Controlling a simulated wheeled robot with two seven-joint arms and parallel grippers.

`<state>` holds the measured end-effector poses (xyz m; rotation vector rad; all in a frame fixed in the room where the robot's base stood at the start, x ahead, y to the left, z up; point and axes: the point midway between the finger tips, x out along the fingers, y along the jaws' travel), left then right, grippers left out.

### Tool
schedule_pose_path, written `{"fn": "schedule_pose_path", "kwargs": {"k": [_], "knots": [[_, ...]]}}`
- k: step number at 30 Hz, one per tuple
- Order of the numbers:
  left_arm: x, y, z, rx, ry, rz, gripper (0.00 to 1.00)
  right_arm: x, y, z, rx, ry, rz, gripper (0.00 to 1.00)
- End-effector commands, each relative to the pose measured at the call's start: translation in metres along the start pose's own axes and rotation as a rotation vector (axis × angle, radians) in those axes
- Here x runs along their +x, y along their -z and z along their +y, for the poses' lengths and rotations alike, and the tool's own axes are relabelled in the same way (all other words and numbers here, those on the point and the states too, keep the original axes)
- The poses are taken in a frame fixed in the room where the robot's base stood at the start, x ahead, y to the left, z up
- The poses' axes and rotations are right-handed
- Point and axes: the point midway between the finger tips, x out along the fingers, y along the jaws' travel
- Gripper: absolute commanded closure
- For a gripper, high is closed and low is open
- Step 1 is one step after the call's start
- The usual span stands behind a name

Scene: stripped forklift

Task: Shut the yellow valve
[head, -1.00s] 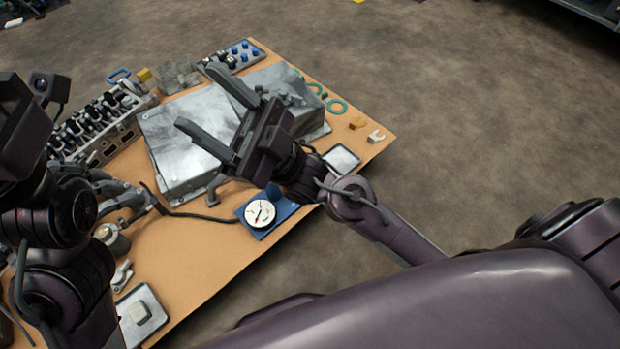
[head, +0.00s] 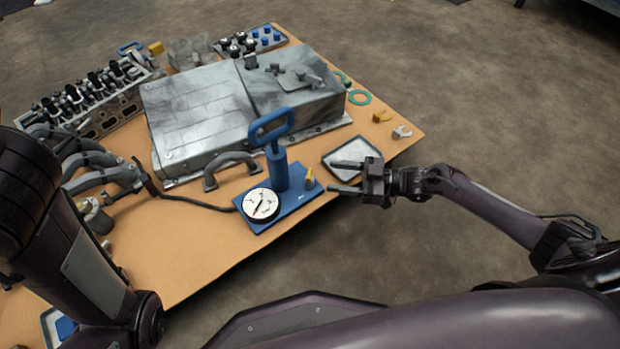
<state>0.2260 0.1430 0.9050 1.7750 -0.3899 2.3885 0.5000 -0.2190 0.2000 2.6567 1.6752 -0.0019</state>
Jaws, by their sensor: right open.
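The small yellow valve (head: 310,179) stands upright at the right end of a blue pump base (head: 291,213). A gap appears to lie between the fingertips and the valve. My left arm shows at the left edge, but its gripper is out of view.
A large grey metal case (head: 195,115) stands behind the pump. A metal tray (head: 352,154) lies behind my right gripper. An engine head (head: 95,105) and grey manifold pipes (head: 80,160) are at left. A black hose runs left from the pump. The table's front is mostly clear.

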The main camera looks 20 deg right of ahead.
Motion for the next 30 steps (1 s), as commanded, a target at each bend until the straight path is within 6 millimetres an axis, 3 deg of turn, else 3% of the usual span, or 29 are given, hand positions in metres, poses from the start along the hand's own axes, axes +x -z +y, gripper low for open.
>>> {"fn": "schedule_pose_path", "kwargs": {"k": [13,25,30], "knots": [[-0.028,0.008,0.003,0.000,0.000,0.000,0.67,0.065,-0.002,-0.001,0.000,0.002,0.004,0.45],[-0.030,0.008,0.004,-0.001,0.000,0.000,0.67,0.076,0.001,-0.001,0.001,0.000,0.002,0.45],[-0.030,0.008,0.004,-0.001,0.000,0.000,0.67,0.076,0.001,-0.001,0.000,0.000,0.002,0.65]]}}
